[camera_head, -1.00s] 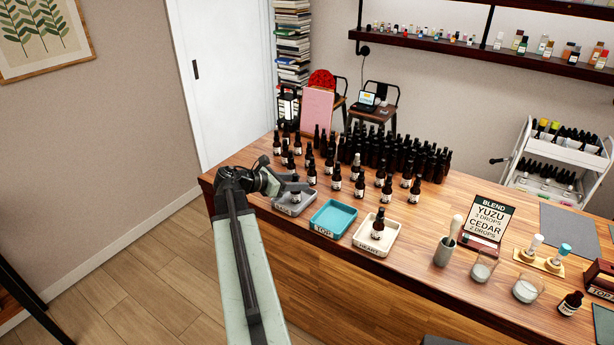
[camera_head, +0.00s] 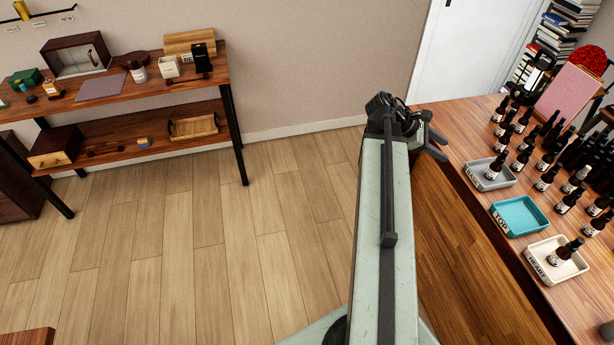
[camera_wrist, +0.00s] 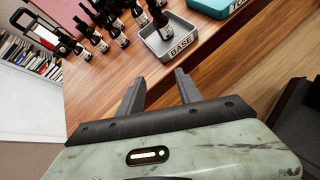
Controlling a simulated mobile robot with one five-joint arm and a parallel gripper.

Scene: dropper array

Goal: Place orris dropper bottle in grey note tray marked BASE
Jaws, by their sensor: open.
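The grey tray (camera_head: 490,180) marked BASE sits near the table's left edge. It also shows in the wrist view (camera_wrist: 183,51), upper middle, with its label facing me. A dark dropper bottle (camera_head: 494,167) with a pale label stands upright in it; the wrist view shows it too (camera_wrist: 163,25). Its label is too small to read. My gripper (camera_head: 440,143) is open and empty, left of the grey tray and apart from it. In the wrist view its two fingers (camera_wrist: 157,88) point toward the table with nothing between them.
A teal tray (camera_head: 520,216) marked TOP and a cream tray (camera_head: 556,268) marked HEART, holding a bottle, line the table (camera_head: 475,140). Many dark bottles (camera_head: 548,178) stand behind. A shelf unit (camera_head: 150,92) is at left; floor (camera_head: 220,230) between is clear.

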